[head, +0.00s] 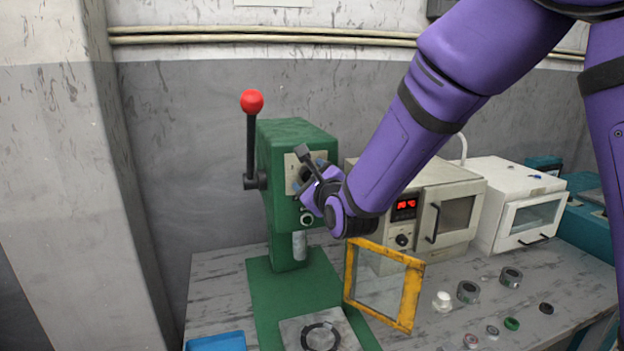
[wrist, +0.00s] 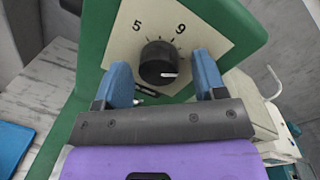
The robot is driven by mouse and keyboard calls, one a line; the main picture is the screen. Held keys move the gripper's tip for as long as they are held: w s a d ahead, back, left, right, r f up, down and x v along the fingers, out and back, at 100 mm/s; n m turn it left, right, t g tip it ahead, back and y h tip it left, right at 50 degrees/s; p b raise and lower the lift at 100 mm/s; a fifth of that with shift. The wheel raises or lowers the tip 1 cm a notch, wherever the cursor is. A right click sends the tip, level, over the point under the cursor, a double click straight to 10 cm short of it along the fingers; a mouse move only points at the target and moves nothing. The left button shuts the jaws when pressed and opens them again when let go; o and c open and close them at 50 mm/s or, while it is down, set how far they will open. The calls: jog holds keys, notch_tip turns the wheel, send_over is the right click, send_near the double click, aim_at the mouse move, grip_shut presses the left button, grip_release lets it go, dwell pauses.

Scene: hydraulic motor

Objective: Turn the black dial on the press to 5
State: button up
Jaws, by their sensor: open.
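The green press (head: 290,140) stands on the bench at the left, with a lever topped by a red ball (head: 252,102). In the wrist view its black dial (wrist: 158,60) sits on a cream plate (wrist: 120,42) marked 5 at upper left and 9 at upper right. Whether the fingertips touch the plate cannot be told.
A yellow-framed clear guard (head: 408,300) stands out from the press below my wrist. A beige oven with a red display (head: 405,206) and a white box (head: 520,205) stand to the right. Several small parts (head: 468,292) lie on the bench. A blue tray (head: 216,341) is at front left.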

jog(key=c, duration=0.9)
jog(key=shift+n, duration=0.4)
jog(key=n, duration=0.5)
jog(key=n+h, duration=0.1)
jog(key=n, duration=0.9)
jog(key=shift+a+r+n, duration=0.1)
jog(key=shift+r+n, duration=0.2)
jog(key=n+h, duration=0.1)
jog(key=n, duration=0.5)
jog(key=shift+s+a, duration=0.1)
jog(key=shift+n, duration=0.3)
